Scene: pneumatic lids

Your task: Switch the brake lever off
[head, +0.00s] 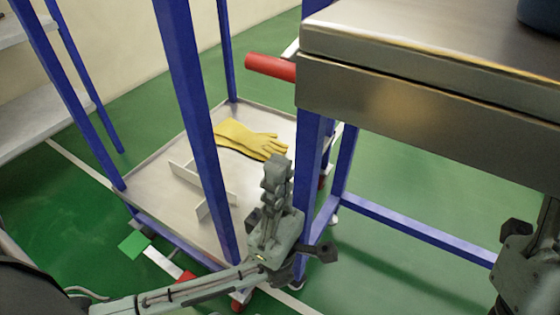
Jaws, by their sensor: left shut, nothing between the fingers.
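I cannot tell for sure which part is the brake lever. Small red parts show low at the cart's front corner: one red piece (187,276) just above my left forearm, and another (240,304) below it, partly hidden by the arm. My left gripper (277,166) points upward in front of the cart (150,178), its fingers shut and empty. In the picture it overlaps the cart's right side and is above and right of these red pieces. Part of my right arm shows at the right edge; its fingers are out of frame.
A red bar (270,65) sticks out beside the metal worktop (420,100) at the upper right. Yellow gloves (250,139) and pale dividers (205,185) lie on the cart's lower shelf. Blue posts (190,100) stand around it. Green floor (410,205) is open beneath the worktop.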

